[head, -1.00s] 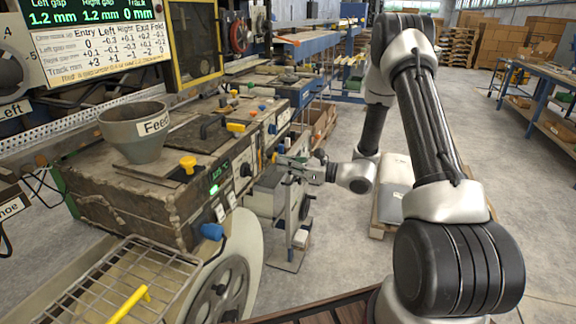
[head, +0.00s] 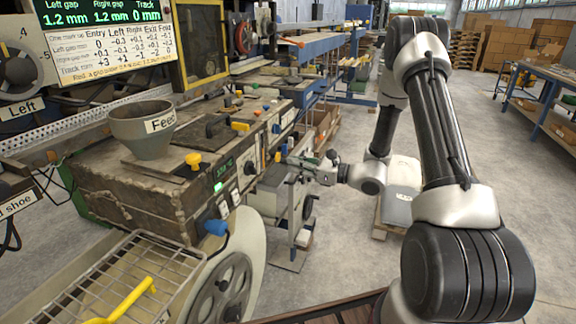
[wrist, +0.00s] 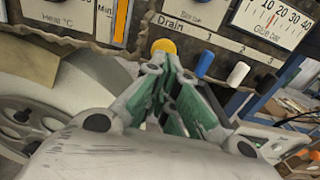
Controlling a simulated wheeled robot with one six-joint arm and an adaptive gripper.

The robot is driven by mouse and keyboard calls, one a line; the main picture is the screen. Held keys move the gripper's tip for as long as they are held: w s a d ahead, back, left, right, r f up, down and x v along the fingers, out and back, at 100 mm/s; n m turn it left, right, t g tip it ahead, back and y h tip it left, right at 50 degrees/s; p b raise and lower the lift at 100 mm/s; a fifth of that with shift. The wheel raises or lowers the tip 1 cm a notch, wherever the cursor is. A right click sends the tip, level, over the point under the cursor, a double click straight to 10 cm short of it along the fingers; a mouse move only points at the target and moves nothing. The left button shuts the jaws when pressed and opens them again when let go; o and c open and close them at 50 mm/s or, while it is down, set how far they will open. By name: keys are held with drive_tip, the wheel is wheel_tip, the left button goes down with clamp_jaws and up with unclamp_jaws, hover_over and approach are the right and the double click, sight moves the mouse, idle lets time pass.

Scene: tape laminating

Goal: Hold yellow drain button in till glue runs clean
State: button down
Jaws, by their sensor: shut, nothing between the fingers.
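The yellow drain button (wrist: 163,46) is round and sits on the machine's front panel, just below the "Drain" label in the wrist view. My gripper (wrist: 160,68) is shut and empty, its fingertips pointing at the button and just below it in the picture. I cannot tell whether they touch it or whether the button is pressed in. In the head view my gripper (head: 290,161) is at the panel's right side, and the button (head: 278,156) is a tiny yellow spot by its tips. No glue flow is visible.
Blue (wrist: 205,63), white (wrist: 237,73) and black (wrist: 265,83) knobs numbered 1 to 3 stand right of the button. A glue gauge (wrist: 275,18) is above them. The feed funnel (head: 142,130) sits on the machine. Open floor lies to the right.

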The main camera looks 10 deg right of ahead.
drive_tip(key=v, duration=0.9)
drive_tip(key=shift+s+d, duration=0.15)
drive_tip(key=shift+d, duration=0.05)
drive_tip(key=shift+f, duration=0.1)
